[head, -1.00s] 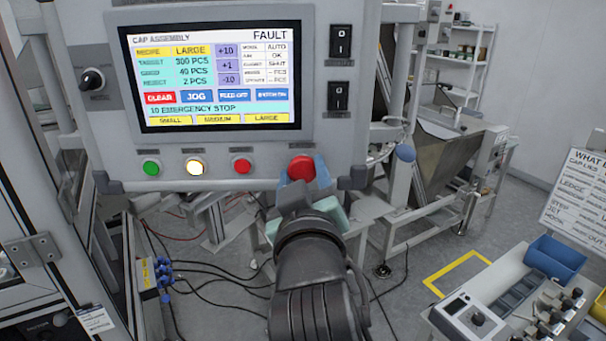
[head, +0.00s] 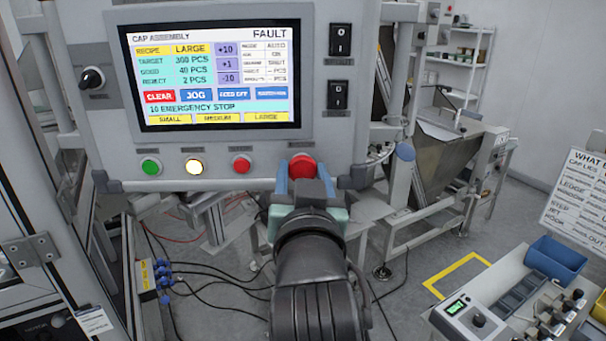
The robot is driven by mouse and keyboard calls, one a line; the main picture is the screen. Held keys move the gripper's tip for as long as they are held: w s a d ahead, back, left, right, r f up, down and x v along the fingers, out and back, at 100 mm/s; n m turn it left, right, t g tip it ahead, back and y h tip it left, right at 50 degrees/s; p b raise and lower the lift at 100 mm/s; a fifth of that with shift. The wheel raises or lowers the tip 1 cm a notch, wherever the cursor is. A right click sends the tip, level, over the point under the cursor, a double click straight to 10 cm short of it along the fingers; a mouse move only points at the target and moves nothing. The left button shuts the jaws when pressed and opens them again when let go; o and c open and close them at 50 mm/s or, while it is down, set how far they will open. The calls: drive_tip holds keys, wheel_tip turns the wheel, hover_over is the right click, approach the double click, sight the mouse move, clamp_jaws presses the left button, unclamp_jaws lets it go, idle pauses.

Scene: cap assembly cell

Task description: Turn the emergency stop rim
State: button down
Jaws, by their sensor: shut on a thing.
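The red emergency stop (head: 302,166) is the large mushroom button at the lower right of the grey control panel. My gripper (head: 302,180) is in front of it, its blue fingers on the left and right of the red rim and shut on it. The gripper body hides the button's lower part. The panel screen (head: 212,76) reads "FAULT" and "10 EMERGENCY STOP".
Left of the stop are a green button (head: 150,166), a lit white button (head: 194,166) and a smaller red button (head: 241,164). A black selector knob (head: 92,79) is at the panel's left. A workbench with a blue bin (head: 556,262) stands at lower right.

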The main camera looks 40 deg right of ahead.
drive_tip(key=shift+r, duration=0.2)
drive_tip(key=c, duration=0.6)
unclamp_jaws()
drive_tip(key=shift+c, duration=0.2)
drive_tip(key=o, duration=0.4)
drive_tip(key=shift+w+d+f, duration=0.1)
drive_tip(key=shift+w+f, duration=0.05)
drive_tip(key=shift+c, duration=0.2)
